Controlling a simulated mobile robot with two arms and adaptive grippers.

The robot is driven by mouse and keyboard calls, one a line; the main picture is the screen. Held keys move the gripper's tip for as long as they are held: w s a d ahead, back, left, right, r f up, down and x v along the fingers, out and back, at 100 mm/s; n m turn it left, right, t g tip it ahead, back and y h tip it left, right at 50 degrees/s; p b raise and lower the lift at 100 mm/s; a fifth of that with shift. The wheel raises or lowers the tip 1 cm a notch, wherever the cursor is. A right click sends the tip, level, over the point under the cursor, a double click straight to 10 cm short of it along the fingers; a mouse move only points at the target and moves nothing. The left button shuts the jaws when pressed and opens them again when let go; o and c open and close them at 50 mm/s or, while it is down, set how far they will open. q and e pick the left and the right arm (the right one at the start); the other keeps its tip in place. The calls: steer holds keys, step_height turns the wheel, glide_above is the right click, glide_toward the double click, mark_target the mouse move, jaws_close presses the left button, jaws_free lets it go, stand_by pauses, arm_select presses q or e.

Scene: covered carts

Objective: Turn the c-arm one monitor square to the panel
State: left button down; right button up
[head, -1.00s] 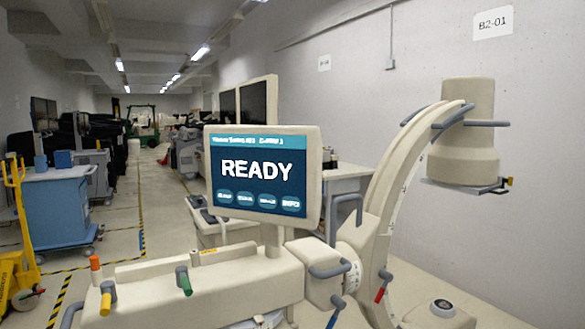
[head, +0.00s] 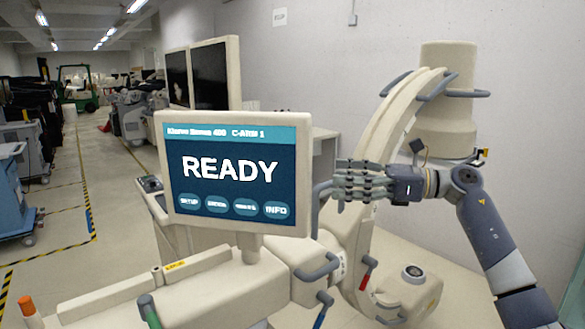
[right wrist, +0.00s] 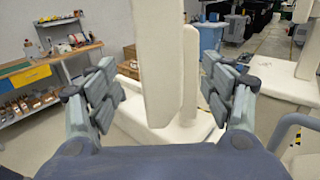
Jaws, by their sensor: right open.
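The c-arm one monitor (head: 236,215) is a cream-framed screen reading READY and C-ARM 1. It stands on a short post on the cream c-arm base (head: 215,285), its face turned slightly to the left. My right gripper (head: 342,181) is open just right of the monitor's right edge, fingers pointing left. In the right wrist view, a pale upright slab, seemingly the monitor seen edge-on (right wrist: 157,60), stands between and beyond the spread fingers (right wrist: 164,98). No contact shows. My left gripper is not in view. Which surface is the panel is not clear.
The curved c-arm (head: 385,125) and its cream cylinder head (head: 447,110) rise behind my right arm. Grey handles (head: 318,268) stick out below the monitor. Two dark screens (head: 210,75) stand behind it. A floor aisle is open at the left.

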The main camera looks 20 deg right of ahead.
mark_target(311, 176)
steer(key=p+x, duration=0.1)
steer(key=x, duration=0.1)
steer(key=p+x, duration=0.1)
steer(key=x, duration=0.2)
steer(key=shift+a+r, duration=0.25)
steer(key=shift+a, duration=0.05)
steer(key=p+x, duration=0.1)
steer(key=x, duration=0.1)
steer(key=shift+w+a+f, duration=0.1)
steer(key=shift+w+a, duration=0.15)
steer(key=shift+w, duration=0.1)
steer(key=shift+w+a+f+p, duration=0.1)
steer(key=shift+w+a+p, duration=0.1)
steer(key=shift+a+p, duration=0.25)
steer(key=shift+w+a+f, duration=0.1)
steer(key=shift+w, duration=0.05)
steer(key=shift+c, duration=0.5)
steer(key=c, duration=1.4)
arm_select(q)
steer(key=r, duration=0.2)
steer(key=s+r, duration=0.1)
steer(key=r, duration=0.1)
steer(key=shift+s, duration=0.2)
